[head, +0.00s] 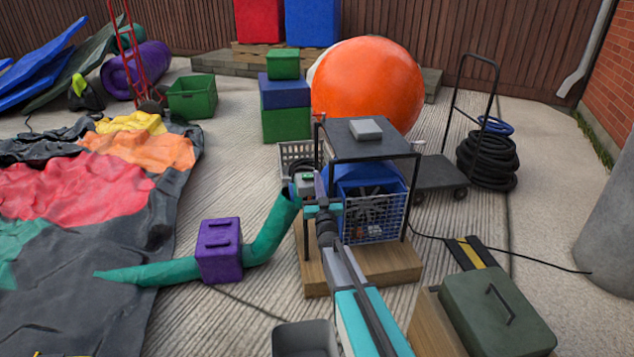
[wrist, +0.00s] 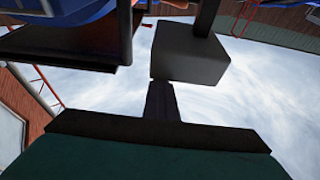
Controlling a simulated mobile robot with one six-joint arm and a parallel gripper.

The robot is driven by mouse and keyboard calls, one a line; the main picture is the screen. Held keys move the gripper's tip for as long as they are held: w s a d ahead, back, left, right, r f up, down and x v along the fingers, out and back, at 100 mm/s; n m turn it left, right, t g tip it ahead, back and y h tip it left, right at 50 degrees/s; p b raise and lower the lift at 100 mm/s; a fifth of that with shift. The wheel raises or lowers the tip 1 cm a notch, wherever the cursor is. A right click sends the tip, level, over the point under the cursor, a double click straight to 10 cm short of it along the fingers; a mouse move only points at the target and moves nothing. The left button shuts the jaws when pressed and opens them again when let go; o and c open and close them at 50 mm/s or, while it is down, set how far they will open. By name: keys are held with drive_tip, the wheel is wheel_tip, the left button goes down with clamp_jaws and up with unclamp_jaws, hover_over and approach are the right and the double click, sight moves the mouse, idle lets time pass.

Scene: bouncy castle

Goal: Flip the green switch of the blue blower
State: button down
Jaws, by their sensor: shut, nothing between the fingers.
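The blue blower (head: 368,176) stands under a black-framed stand, behind a wire grille, on a wooden base. A small grey box with a green switch (head: 307,177) sits at the blower's left side, by the mouth of a teal tube. My gripper (head: 313,203) is shut and empty, right beside that box. I cannot tell whether it touches the switch or which way the switch is set. In the wrist view, blue casing (wrist: 98,14) shows at the top edge. A grey block there, on a dark post, covers part of the view past my gripper; the green switch cannot be made out.
The black stand top (head: 372,139) with a grey block lies above the blower. The teal tube (head: 270,232) runs through a purple block (head: 219,249) on the left. A green case (head: 497,312) stands front right, and a cable crosses the floor on the right.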

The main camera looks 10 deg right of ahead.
drive_tip(key=shift+a+f, duration=0.15)
drive_tip(key=shift+a, duration=0.35)
drive_tip(key=r, duration=0.2)
drive_tip(key=d+r, duration=0.1)
drive_tip(key=r, duration=0.1)
drive_tip(key=shift+s+r+p, duration=0.1)
drive_tip(key=shift+s+p, duration=0.2)
drive_tip(key=shift+s, duration=0.05)
drive_tip(key=d+p+v, duration=0.1)
drive_tip(key=v, duration=0.8)
drive_tip(key=shift+a, duration=0.4)
drive_tip(key=shift+s, duration=0.15)
